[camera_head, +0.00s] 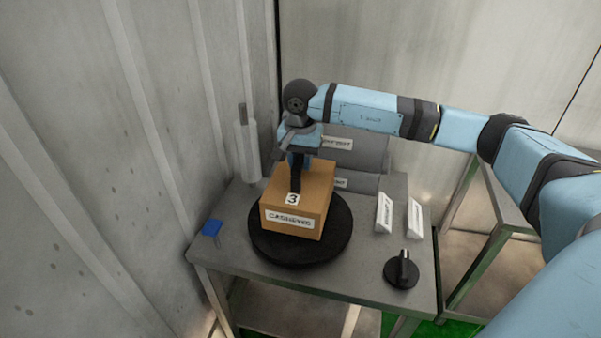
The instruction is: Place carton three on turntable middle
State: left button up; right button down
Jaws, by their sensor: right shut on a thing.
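Carton three (312,209) is a brown box with a "3" label on top and a "CASHEWS" label on its front. It sits over the middle of the round black turntable (335,245) on a grey metal table. I cannot tell whether its base touches the turntable. My right gripper (296,185) comes down on the carton from above and is shut on it. The fingertips are partly hidden against the top of the box. My left gripper is not in view.
A black rotary knob (402,270) is at the table's front right. Two white label signs (384,212) stand right of the turntable. A blue square (212,228) is at the left edge. Grey panels (355,150) stand behind, and a wall rises close on the left.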

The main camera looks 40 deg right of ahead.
aim_at(295, 201)
notch_tip(295, 201, down, 4)
jog(key=shift+f, duration=0.1)
dwell(0.4)
jog(key=c, duration=0.9)
grip_release()
jog(key=shift+f, duration=0.15)
